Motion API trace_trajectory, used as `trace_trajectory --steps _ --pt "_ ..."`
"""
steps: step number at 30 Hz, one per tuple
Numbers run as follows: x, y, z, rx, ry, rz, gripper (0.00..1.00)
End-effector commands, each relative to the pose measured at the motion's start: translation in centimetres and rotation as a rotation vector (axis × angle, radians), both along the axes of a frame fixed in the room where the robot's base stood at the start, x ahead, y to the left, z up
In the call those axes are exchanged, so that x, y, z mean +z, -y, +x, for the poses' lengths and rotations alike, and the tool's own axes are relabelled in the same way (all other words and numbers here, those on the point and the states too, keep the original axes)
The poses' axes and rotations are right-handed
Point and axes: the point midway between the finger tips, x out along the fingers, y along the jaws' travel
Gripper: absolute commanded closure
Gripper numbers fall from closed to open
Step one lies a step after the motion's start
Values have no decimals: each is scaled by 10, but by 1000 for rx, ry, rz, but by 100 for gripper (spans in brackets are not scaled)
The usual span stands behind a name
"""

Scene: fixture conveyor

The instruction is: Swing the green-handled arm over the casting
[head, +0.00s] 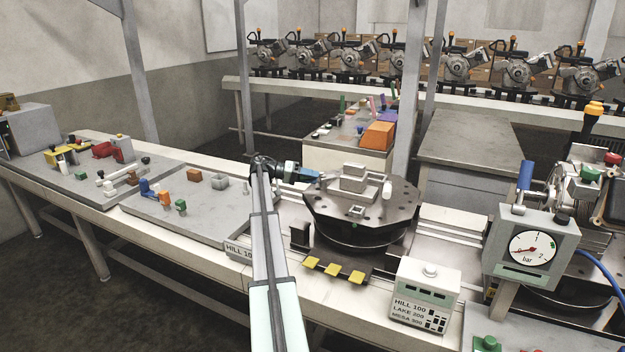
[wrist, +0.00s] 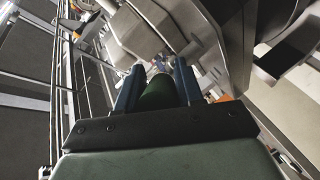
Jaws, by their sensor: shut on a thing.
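The casting (head: 354,182) is a pale grey stepped block on the dark eight-sided turntable (head: 335,208) in the middle of the head view. My gripper (head: 312,175) is at the left edge of the turntable, left of the casting. In the wrist view my gripper's two blue fingers (wrist: 158,88) are shut around a green handle (wrist: 158,93), one finger on each side. The swinging arm that bears the handle is mostly hidden; I cannot tell how it lies relative to the casting.
A white upright peg (head: 387,190) stands right of the casting. Yellow pedals (head: 334,270) and a labelled white box (head: 424,295) are in front. A pressure gauge (head: 530,248) stands at the right. Plates with coloured clamps (head: 166,200) lie left.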

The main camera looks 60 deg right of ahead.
Motion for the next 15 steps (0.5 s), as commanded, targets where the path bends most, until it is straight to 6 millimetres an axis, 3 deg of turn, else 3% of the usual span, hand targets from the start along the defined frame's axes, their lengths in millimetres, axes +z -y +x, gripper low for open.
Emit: trace_trajectory --steps 15 --pt "0 7 8 -176 1 0 100"
